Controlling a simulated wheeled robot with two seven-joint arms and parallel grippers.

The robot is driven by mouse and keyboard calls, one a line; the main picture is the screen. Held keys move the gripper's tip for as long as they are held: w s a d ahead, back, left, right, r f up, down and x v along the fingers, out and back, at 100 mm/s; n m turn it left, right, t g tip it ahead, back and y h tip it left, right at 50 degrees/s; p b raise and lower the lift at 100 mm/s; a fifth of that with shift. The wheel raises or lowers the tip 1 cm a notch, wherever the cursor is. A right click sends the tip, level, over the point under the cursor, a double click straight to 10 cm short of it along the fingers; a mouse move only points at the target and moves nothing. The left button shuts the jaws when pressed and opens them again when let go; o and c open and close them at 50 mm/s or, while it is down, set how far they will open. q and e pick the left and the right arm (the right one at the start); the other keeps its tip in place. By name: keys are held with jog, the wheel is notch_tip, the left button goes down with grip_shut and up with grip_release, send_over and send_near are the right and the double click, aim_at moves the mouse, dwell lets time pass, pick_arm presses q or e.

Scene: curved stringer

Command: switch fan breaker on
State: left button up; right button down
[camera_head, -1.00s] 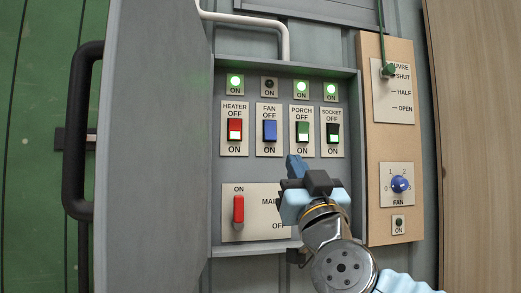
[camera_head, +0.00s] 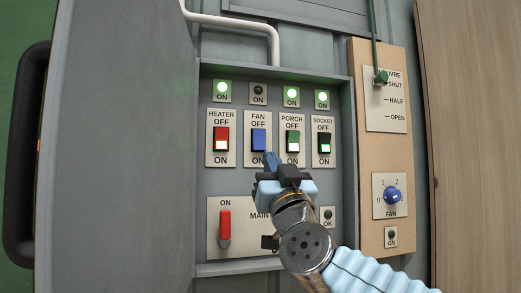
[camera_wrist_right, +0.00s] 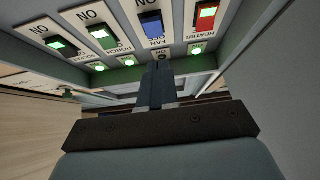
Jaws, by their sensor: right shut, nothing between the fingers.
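The fan breaker (camera_head: 258,139) is a blue rocker on a plate marked FAN, OFF above and ON below. The small lamp (camera_head: 258,91) above it is dark. My right gripper (camera_head: 271,160) is shut and empty, its fingertips just below and right of the blue rocker, over the plate's lower edge. I cannot tell whether it touches the plate. In the right wrist view the shut fingers (camera_wrist_right: 157,80) point toward the blue rocker (camera_wrist_right: 152,23), apart from it in the picture. My left gripper is not in view.
The heater (camera_head: 222,138), porch (camera_head: 292,141) and socket (camera_head: 324,142) breakers sit alongside, their lamps lit green. The red main lever (camera_head: 225,229) is below left. The open cabinet door (camera_head: 118,150) stands at left. A wooden board (camera_head: 370,150) at right carries a blue fan knob (camera_head: 392,195).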

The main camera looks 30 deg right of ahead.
aim_at(257, 145)
jog(key=shift+w+d+r+p, duration=0.2)
jog(key=shift+w+d+r, duration=0.15)
jog(key=shift+w, duration=0.85)
jog(key=shift+w+d+r+p, duration=0.2)
jog(key=shift+w+r, duration=0.2)
jog(key=shift+w, duration=0.85)
jog(key=shift+w+d+r+p, duration=0.2)
jog(key=shift+w+d+r, duration=0.15)
jog(key=shift+w, duration=0.85)
